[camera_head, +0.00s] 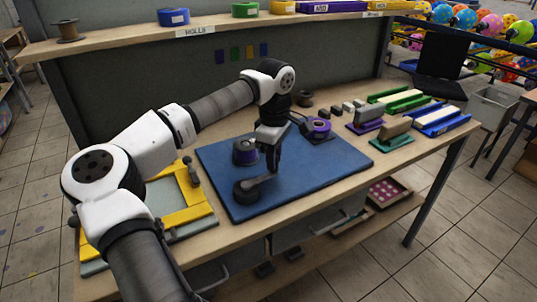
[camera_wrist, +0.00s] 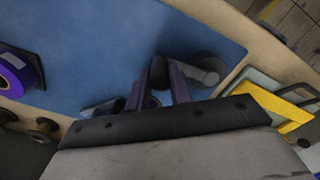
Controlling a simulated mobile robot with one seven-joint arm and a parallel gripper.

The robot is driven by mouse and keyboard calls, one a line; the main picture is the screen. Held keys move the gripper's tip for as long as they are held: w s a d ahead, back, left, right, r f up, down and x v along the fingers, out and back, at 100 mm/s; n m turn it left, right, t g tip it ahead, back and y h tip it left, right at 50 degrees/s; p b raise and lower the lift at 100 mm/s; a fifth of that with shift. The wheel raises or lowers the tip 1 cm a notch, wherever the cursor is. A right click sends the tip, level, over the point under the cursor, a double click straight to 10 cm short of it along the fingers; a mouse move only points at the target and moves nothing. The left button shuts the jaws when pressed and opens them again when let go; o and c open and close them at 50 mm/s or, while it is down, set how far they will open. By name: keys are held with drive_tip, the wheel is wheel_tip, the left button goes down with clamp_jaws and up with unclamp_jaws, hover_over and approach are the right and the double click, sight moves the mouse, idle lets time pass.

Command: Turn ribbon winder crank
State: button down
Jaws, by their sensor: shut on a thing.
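The ribbon winder stands on a blue mat (camera_head: 305,170). Its crank (camera_head: 258,182) is a grey arm running from a round dark hub (camera_head: 246,193) at the mat's front left toward the right. My gripper (camera_head: 272,168) points down at the arm's outer end and is shut on the crank handle, which the fingers mostly hide. In the wrist view the two fingers (camera_wrist: 163,78) show beside the round hub and crank arm (camera_wrist: 207,72).
A purple ribbon roll (camera_head: 318,127) sits at the mat's back right. A yellow frame (camera_head: 188,212) lies left of the mat. Stamps and colored trays (camera_head: 440,117) fill the right of the table. The mat's front right is clear.

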drive_tip(key=shift+s+d, duration=0.45)
drive_tip(key=shift+s, duration=0.1)
drive_tip(key=shift+s, duration=0.1)
drive_tip(key=c, duration=1.3)
unclamp_jaws()
drive_tip(key=shift+o, duration=0.2)
wheel_tip(320, 180, up, 14)
drive_tip(key=b, duration=0.2)
drive_tip(key=shift+f, duration=0.1)
